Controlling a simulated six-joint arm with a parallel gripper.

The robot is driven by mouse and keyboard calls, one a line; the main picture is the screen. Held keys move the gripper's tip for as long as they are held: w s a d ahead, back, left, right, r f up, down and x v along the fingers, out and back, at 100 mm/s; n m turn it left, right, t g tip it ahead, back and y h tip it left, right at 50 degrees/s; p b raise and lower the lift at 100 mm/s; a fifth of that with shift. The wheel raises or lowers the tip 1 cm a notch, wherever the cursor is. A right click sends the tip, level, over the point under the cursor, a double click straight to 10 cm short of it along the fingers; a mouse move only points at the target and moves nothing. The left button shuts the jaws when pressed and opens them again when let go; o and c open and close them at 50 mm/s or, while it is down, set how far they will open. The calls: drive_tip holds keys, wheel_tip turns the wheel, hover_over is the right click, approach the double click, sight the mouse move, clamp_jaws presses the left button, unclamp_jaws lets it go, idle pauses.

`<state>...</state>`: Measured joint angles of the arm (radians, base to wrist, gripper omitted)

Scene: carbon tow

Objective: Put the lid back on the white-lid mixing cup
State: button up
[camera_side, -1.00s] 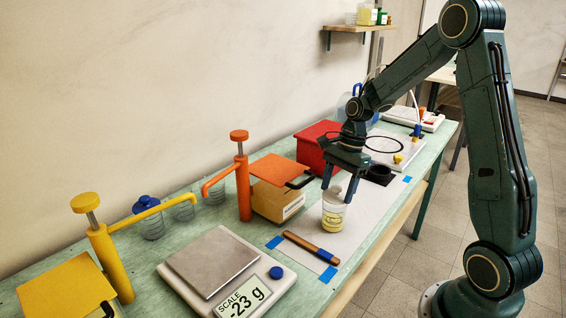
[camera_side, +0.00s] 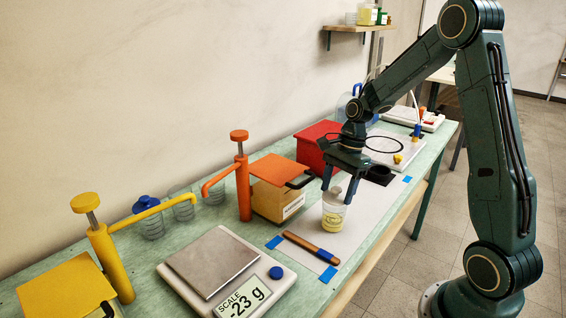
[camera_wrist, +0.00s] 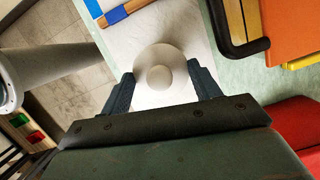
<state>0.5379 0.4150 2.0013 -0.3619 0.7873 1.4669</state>
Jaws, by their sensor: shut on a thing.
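The lid covers the cup from above in that view. I cannot tell whether the lid touches the cup's rim all round.
A wooden-handled tool (camera_side: 311,246) lies in front of the cup on the sheet (camera_side: 365,215). A scale (camera_side: 225,262) reading -23 g stands at the front. An orange pump (camera_side: 243,190), a tan box (camera_side: 277,200) and a red box (camera_side: 315,150) stand on the wall side.

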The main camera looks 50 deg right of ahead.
idle(0.3)
drive_tip(key=o, duration=1.3)
drive_tip(key=shift+r, duration=3.45)
drive_tip(key=shift+c, duration=0.5)
clamp_jaws()
